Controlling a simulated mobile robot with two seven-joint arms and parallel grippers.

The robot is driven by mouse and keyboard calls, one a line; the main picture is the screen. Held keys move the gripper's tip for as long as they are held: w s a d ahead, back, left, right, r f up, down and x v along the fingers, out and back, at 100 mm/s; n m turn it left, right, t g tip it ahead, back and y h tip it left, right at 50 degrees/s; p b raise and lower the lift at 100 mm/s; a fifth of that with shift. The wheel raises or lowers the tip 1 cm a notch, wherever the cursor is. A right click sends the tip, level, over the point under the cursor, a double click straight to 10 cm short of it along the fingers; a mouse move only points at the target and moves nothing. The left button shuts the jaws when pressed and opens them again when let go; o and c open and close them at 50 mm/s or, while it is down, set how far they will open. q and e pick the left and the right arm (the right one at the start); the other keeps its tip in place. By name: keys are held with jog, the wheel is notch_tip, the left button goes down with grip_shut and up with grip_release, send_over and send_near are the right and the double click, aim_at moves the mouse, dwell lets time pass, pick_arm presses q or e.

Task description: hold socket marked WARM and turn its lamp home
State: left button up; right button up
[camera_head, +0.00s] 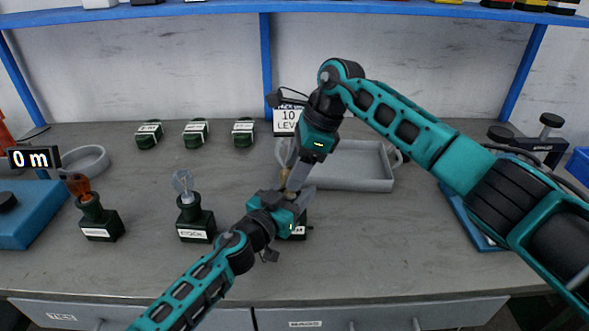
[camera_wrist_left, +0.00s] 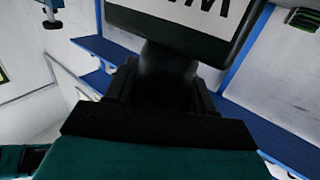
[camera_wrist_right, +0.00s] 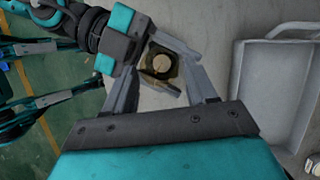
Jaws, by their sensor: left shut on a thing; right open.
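The dark green socket (camera_head: 300,228) is mostly hidden behind my left gripper (camera_head: 290,206) in the head view. In the left wrist view the socket's label (camera_wrist_left: 205,12) is cut off, with an M showing. My left gripper is shut on the socket, which stands on the bench. A brownish lamp (camera_head: 286,186) shows above it, partly hidden. In the right wrist view the lamp (camera_wrist_right: 161,63) is seen from above. My right gripper (camera_head: 293,170) is open and points down over the lamp, its fingers apart. I cannot tell whether they touch it.
A socket with a clear lamp (camera_head: 195,218) and one with an amber lamp (camera_head: 98,220) stand to the left. Three green round pieces (camera_head: 196,133) lie behind. A grey tray (camera_head: 370,185) is just behind right, beside a white sign (camera_head: 286,121). The front right bench is clear.

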jog(key=shift+a+f, duration=0.15)
jog(key=shift+f, duration=0.2)
jog(key=shift+c, duration=0.2)
jog(key=c, duration=0.8)
jog(key=shift+o, duration=0.2)
